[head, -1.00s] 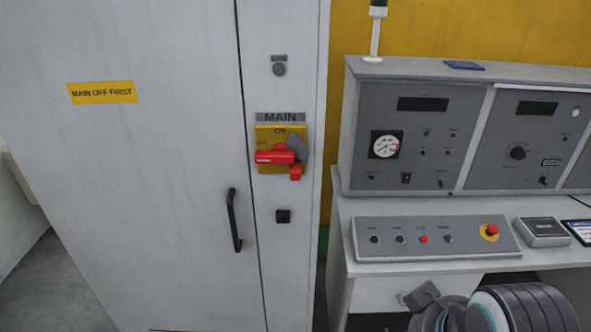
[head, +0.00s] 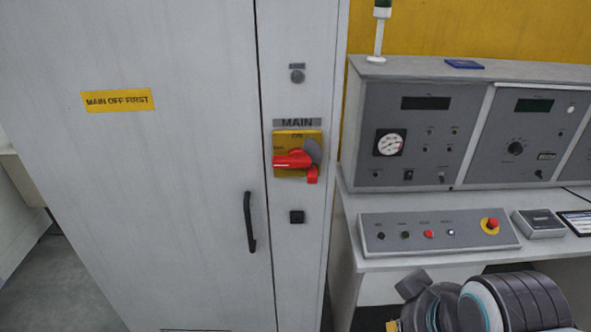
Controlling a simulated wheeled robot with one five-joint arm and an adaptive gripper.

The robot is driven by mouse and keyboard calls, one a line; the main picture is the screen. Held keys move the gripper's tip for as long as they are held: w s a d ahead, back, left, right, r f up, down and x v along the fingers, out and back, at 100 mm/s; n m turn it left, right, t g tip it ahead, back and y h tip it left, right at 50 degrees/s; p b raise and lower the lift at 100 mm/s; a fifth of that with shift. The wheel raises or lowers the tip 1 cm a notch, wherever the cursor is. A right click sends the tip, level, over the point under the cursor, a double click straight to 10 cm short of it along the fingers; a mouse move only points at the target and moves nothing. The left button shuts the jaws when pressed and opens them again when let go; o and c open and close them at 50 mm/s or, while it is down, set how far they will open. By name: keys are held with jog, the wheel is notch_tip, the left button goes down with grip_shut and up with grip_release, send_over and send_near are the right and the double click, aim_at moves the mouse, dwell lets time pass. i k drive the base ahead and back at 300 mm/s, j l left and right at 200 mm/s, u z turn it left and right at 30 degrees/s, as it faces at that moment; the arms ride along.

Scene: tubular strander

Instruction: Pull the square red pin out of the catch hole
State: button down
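A red rotary handle (head: 291,161) sits on the yellow plate (head: 283,137) of the MAIN switch on the grey cabinet, pointing left. A grey disc (head: 313,151) shows behind it at the right. A small red block (head: 312,175) sits at the plate's lower right, below the disc. It may be the square red pin; its shape and any hole behind it are too small to tell. Part of my arm, dark with pale and teal rings, shows at the bottom right. No gripper fingers can be made out, and nothing of mine is near the switch.
The cabinet door (head: 170,200) has a black handle (head: 249,222) and a yellow MAIN OFF FIRST label (head: 118,100). A control desk (head: 345,225) with a button panel (head: 438,235) and a red stop button (head: 491,224) stands at the right. The space before the switch looks clear.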

aim_at(312, 176)
jog(key=j, duration=1.4)
jog(key=k+l, duration=0.2)
jog(key=l, duration=0.2)
jog(key=k+l, duration=0.15)
jog(key=l, duration=0.25)
